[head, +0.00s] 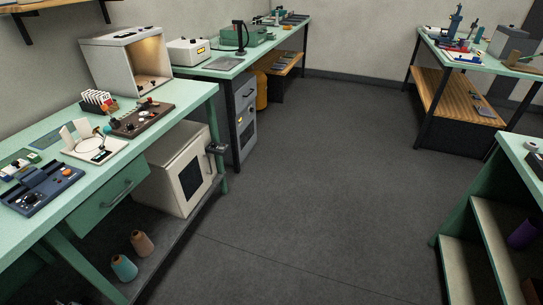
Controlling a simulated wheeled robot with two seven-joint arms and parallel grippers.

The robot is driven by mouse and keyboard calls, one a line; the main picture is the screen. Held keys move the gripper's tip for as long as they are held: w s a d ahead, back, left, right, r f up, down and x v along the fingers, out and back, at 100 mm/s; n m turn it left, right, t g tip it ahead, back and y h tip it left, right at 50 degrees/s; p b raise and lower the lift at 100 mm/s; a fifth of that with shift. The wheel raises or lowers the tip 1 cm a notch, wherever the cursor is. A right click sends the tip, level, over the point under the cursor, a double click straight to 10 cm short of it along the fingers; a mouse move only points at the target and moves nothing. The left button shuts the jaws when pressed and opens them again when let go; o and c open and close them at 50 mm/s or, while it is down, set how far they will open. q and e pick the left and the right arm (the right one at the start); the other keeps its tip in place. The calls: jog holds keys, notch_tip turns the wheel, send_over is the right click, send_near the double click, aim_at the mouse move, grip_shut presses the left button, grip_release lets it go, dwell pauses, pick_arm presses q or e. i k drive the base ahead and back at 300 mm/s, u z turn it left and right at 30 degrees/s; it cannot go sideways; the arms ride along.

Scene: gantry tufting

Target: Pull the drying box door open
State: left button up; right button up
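A cream box (163,172) that looks like the drying box stands on the low shelf under the left green bench. Its door (184,196), with a dark window (191,178), faces right toward the open floor and appears shut. A small dark piece (217,148) sticks out near the door's upper right, by the bench leg; I cannot tell whether it is the door's handle. The bench top hides part of the box's top. Neither of my grippers shows in the head view.
The left bench (190,94) carries a lit open-front booth (110,62) and several devices. A drawer (110,197) and yarn cones (124,267) are left of the box. A grey cabinet (248,135) stands behind.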

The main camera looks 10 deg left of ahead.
aim_at(189, 175)
jog(key=z, duration=0.7)
jog(key=i, duration=2.05)
jog(key=u, duration=1)
jog(key=i, duration=0.65)
jog(key=u, duration=0.55)
